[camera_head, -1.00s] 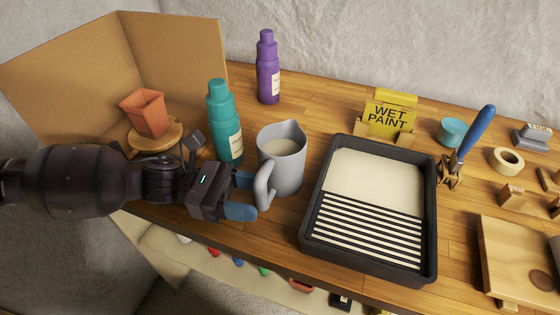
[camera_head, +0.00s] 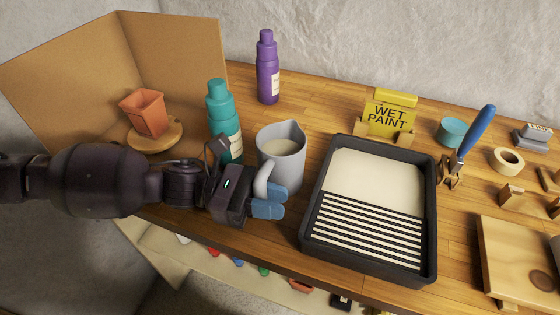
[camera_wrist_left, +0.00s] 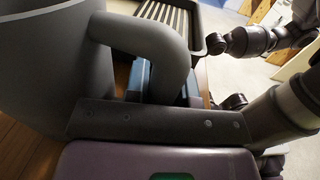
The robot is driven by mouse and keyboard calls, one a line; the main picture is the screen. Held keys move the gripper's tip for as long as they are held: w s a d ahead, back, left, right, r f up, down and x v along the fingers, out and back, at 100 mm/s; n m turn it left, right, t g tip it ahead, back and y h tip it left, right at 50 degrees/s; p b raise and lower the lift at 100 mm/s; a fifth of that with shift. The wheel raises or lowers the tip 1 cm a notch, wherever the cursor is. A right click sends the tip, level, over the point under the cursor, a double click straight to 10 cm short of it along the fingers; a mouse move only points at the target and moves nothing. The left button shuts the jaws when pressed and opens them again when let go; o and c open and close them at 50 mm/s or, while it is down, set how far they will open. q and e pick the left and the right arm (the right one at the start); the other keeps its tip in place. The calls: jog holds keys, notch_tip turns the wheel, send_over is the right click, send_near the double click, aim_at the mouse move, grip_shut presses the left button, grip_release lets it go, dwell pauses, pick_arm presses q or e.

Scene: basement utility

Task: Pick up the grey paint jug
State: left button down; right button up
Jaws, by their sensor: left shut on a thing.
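The grey paint jug (camera_head: 287,165) stands upright on the wooden bench, with pale paint inside. Its handle points toward the front left. My left gripper (camera_head: 267,200) reaches in from the left and is shut on the jug's handle, its blue fingers around the lower part. In the left wrist view the jug's grey body (camera_wrist_left: 45,50) fills the left side and its handle (camera_wrist_left: 155,50) curves down between the blue fingers (camera_wrist_left: 160,82). My right gripper is not seen in the head view; part of my other arm shows at the right of the wrist view.
A black paint tray (camera_head: 428,230) sits close to the jug's right. A teal bottle (camera_head: 222,110) stands close behind left, a purple bottle (camera_head: 267,70) farther back. An orange pot (camera_head: 146,113) is on a round stand before cardboard. A wet paint sign (camera_head: 389,115) stands behind the tray.

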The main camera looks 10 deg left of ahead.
pick_arm(q)
jog(key=shift+r, duration=0.1)
jog(key=shift+r, duration=0.15)
notch_tip(320, 180, up, 20)
jog(key=p, duration=0.3)
dwell(0.4)
jog(key=shift+f, duration=0.2)
dwell(0.3)
jog(key=shift+f, duration=0.1)
